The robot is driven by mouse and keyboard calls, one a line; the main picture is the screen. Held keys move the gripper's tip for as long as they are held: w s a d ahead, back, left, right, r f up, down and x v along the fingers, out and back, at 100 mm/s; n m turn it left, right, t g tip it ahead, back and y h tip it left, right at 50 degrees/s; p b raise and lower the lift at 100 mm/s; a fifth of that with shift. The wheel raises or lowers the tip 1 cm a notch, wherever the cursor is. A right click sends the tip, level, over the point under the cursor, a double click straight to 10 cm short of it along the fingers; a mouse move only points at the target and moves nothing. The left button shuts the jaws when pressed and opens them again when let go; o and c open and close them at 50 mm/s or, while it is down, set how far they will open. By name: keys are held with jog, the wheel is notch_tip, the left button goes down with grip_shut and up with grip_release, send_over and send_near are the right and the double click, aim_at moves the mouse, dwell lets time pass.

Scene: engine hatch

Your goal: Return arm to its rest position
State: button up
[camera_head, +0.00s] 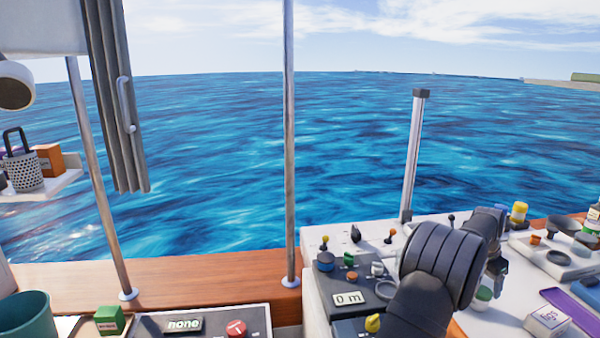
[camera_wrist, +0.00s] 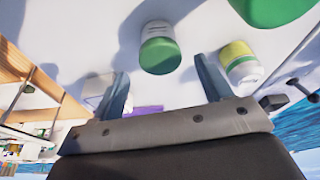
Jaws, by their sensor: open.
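My arm reaches in from the bottom of the head view over the right-hand console, with its dark grey joint in front. My gripper (camera_wrist: 162,92) shows in the wrist view with its two blue-grey fingers apart and nothing between them. A white jar with a green part (camera_wrist: 159,50) lies beyond the fingertips, apart from them. A jar with a yellow and a green band (camera_wrist: 240,65) is beside the right finger. In the head view my arm hides most of my gripper and part of the console.
The console (camera_head: 318,290) has several small levers, knobs and a "0 m" display (camera_head: 348,299). A metal post (camera_head: 414,155) stands behind it. At right are a purple tray (camera_head: 572,312), a white box (camera_head: 546,321) and bottles. A thin pole (camera_head: 289,140) rises left of the console.

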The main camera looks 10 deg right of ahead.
jog(key=v, duration=0.6)
jog(key=x, duration=1.2)
jog(key=shift+f, duration=0.1)
notch_tip(320, 180, up, 4)
jog(key=s+d+r, duration=0.1)
jog(key=s+r, duration=0.6)
jog(key=s, duration=0.4)
jog(key=n, duration=0.3)
send_near(483, 290)
jog(key=w+a, duration=0.3)
jog(key=a, duration=0.2)
jog(key=w+a+n+t, duration=0.1)
jog(key=w+a+n, duration=0.1)
jog(key=w+a, duration=0.8)
jog(key=w+a+n, duration=0.1)
jog(key=w+a, duration=0.4)
jog(key=a, duration=0.5)
jog(key=w+a+n+y, duration=0.1)
jog(key=w+a, duration=0.4)
jog(key=a, duration=0.5)
jog(key=w+a+n+t, duration=0.1)
jog(key=w+a+n, duration=0.1)
jog(key=w+a, duration=0.4)
jog(key=a+f, duration=0.1)
jog(key=a, duration=0.3)
jog(key=shift+y, duration=0.3)
